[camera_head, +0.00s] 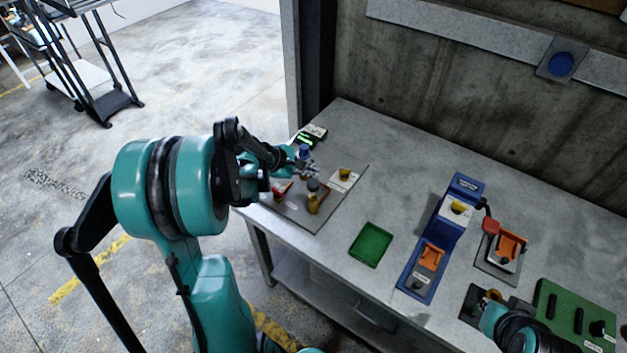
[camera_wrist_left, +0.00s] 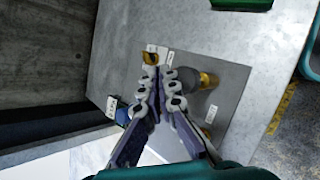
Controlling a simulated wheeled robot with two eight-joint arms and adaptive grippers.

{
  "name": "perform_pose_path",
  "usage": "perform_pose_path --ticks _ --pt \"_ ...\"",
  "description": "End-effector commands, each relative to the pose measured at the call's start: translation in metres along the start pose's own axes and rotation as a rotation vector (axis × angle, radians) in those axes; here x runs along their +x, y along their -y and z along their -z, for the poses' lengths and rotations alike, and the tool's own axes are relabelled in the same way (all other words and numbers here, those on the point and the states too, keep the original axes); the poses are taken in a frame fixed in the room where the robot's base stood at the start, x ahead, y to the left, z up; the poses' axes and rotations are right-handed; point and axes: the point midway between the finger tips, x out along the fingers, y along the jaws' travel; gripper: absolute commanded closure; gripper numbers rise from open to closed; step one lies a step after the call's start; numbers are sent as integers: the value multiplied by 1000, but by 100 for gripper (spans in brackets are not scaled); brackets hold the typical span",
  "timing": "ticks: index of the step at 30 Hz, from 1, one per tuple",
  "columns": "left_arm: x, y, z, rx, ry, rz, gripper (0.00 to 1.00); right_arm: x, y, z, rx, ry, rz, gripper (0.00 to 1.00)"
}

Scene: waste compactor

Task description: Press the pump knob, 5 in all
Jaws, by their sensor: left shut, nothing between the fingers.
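My left gripper (camera_head: 308,168) is over the grey plate (camera_head: 320,212) at the table's left end. Its fingers are shut and empty; they also show in the left wrist view (camera_wrist_left: 157,72). A brass post with a dark round top (camera_head: 314,185) stands on the plate close to the fingers. It is just right of them in the left wrist view (camera_wrist_left: 190,78). A blue knob (camera_head: 303,150) is behind the gripper, and a yellow knob (camera_head: 344,174) is to its right. I cannot tell for sure which is the pump knob, or whether the fingers touch anything.
A small green display (camera_head: 313,134) stands behind the plate. A green tray (camera_head: 371,244), a blue fixture (camera_head: 416,285), an orange-topped device (camera_head: 510,246) and a green board (camera_head: 567,305) lie to the right. Part of my right arm shows at the bottom right.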

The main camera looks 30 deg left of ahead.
Motion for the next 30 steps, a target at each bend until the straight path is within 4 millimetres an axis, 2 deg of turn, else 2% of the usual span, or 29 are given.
perform_pose_path --ticks 1,9,30 --pt "-6 -5 -5 0 0 0 100 -6 0 5 0 0 0 100" --pt "-22 -16 -16 0 0 0 100 -19 0 14 0 0 0 100" --pt "-21 -16 -16 0 0 0 100 -18 0 13 0 0 0 100"
